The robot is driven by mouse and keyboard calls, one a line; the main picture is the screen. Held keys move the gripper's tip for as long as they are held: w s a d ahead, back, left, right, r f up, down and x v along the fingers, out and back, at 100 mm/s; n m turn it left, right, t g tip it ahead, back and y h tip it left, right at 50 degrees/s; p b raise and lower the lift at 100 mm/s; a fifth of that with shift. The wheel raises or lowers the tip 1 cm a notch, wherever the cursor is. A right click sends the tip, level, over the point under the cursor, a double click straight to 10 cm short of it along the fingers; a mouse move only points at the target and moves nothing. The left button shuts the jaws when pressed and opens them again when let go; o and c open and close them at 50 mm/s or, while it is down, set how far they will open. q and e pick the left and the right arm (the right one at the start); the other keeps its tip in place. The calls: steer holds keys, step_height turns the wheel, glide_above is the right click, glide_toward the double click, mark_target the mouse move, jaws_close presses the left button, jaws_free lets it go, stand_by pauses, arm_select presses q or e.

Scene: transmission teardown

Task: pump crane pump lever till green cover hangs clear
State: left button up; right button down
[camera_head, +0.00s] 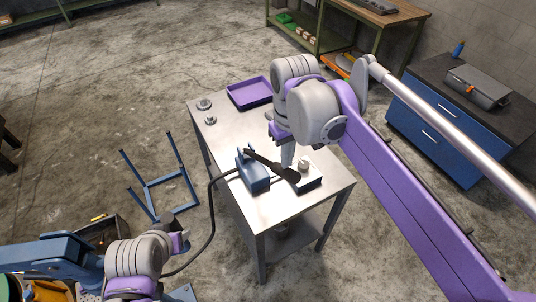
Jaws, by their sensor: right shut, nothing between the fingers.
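The blue pump (255,178) sits on the steel table, with a black lever (266,164) sloping across its top and a black hose running off to the left. My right gripper (287,164) points down beside the lever, shut and empty; I cannot tell whether it touches the lever. My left gripper (181,243) is at the lower left, away from the table, and its fingers are not clear. A blue beam (40,251), probably the crane's, enters at the lower left. I cannot make out the green cover.
The steel table (225,140) also holds a purple tray (250,93), small metal parts (205,104) and a black-and-white block (310,178). A blue frame (160,183) stands on the floor at left. A blue cabinet (430,120) and a wooden bench (385,15) stand behind.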

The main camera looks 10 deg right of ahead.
step_height(320, 180, up, 7)
steer(key=shift+s, duration=0.25)
stand_by(0.3)
steer(key=shift+s+f, duration=0.1)
steer(key=shift+f, duration=0.05)
stand_by(0.4)
